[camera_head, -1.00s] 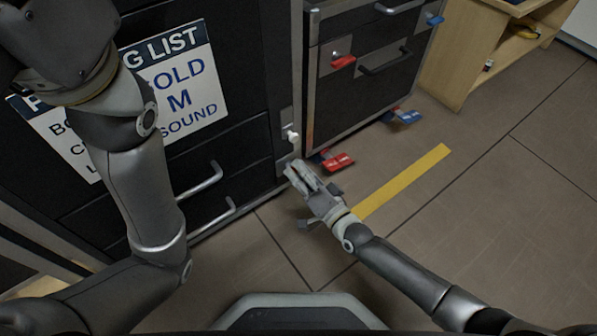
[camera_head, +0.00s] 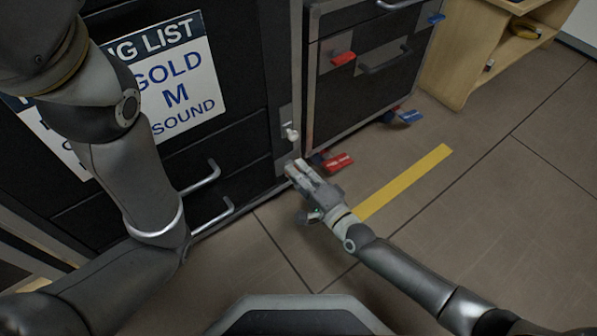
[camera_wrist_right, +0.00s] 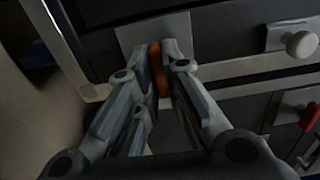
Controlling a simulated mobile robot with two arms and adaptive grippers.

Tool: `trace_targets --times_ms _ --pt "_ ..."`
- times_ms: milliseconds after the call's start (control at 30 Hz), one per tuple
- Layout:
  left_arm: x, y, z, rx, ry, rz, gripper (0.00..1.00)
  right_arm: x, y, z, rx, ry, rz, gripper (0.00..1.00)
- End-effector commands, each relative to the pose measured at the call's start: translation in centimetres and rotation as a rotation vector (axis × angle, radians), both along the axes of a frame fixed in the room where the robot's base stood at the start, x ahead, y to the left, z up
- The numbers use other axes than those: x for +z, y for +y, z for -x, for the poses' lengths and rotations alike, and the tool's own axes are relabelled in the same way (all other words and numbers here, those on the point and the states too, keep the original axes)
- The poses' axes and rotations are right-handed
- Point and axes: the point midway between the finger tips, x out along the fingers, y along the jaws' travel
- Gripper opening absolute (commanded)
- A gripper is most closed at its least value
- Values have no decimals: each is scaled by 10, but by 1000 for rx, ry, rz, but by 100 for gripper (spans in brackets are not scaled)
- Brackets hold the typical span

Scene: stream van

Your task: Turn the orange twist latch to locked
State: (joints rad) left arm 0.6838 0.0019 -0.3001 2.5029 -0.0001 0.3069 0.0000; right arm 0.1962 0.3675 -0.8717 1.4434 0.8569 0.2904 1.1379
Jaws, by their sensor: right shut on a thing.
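The orange twist latch (camera_wrist_right: 157,70) shows in the right wrist view as an upright orange bar in front of a grey plate (camera_wrist_right: 140,34) on the dark cabinet front. My right gripper (camera_wrist_right: 160,62) is shut on the latch, one finger on each side, hiding part of it. In the head view my right gripper (camera_head: 294,168) reaches the lower right edge of the black cabinet, below a white knob (camera_head: 291,134); the latch is hidden there. My left arm crosses the left side, but its gripper is out of view.
A drawer unit (camera_head: 345,100) with red (camera_head: 343,58) and blue (camera_head: 436,17) tabs stands right of the cabinet. Red (camera_head: 338,162) and blue (camera_head: 410,117) pedal-like parts sit low near it. Cabinet handles (camera_head: 204,178) stick out at left. The floor right of the yellow strip (camera_head: 403,182) is clear.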

Motion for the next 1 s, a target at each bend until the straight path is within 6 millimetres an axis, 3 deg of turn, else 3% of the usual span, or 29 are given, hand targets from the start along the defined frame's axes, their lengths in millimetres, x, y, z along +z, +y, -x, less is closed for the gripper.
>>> trace_targets --times_ms 433,467,600,1000 --pt "1 0 -1 0 0 0 62 4 -3 -6 -8 0 -12 0" --pt "1 -1 -1 0 1 0 62 4 -3 -6 -8 0 -12 12" --pt "1 -1 -2 0 2 0 62 4 -3 -6 -8 0 -12 30" --pt "1 1 0 -1 -2 2 62 2 -3 -2 -5 2 -7 31"
